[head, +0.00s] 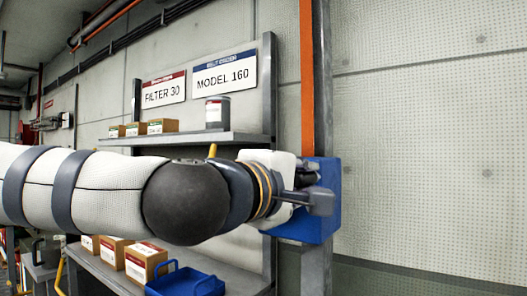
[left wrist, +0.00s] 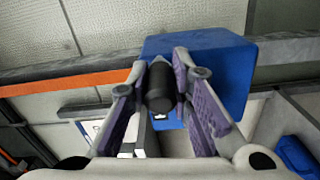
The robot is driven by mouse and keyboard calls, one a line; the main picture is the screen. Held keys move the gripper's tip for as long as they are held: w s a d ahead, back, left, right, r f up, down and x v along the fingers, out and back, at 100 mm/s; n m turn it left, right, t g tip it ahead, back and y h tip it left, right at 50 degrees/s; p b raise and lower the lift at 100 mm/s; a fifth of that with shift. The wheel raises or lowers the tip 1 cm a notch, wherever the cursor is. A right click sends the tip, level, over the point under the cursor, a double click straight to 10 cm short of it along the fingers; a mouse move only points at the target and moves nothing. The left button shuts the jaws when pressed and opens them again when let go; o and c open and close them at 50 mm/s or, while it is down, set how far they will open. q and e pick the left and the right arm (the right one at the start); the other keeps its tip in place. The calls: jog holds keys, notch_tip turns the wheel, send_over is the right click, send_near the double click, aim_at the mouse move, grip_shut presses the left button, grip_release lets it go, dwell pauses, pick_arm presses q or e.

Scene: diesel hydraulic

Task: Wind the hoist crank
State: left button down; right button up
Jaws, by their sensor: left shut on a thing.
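The hoist's blue housing (head: 303,230) is mounted on a grey upright post with an orange strip above it. The housing also shows in the left wrist view (left wrist: 225,62). My left gripper (head: 308,190) is in front of the housing, at the crank. In the left wrist view, the crank's black cylindrical handle (left wrist: 160,92) sits between the two fingers of the left gripper (left wrist: 170,80), which is shut on it. The gripper and wrist hide most of the crank in the head view. My right gripper is in neither view.
A shelf (head: 215,138) behind my arm holds small boxes (head: 160,126) and a grey canister (head: 217,112), with signs above. Lower down are larger boxes (head: 145,262) and a blue bin (head: 185,284). The concrete wall (head: 430,130) to the right is bare.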

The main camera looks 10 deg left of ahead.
pick_arm(q)
jog(key=w+a+r, duration=0.2)
jog(key=a+r, duration=0.1)
jog(key=a, duration=0.3)
jog(key=shift+a+r, duration=0.25)
jog(key=shift+r, duration=0.15)
jog(key=c, duration=1.4)
grip_release()
jog(key=shift+w+a, duration=0.1)
jog(key=shift+w, duration=0.05)
jog(key=shift+o, duration=0.2)
jog(key=shift+f, duration=0.2)
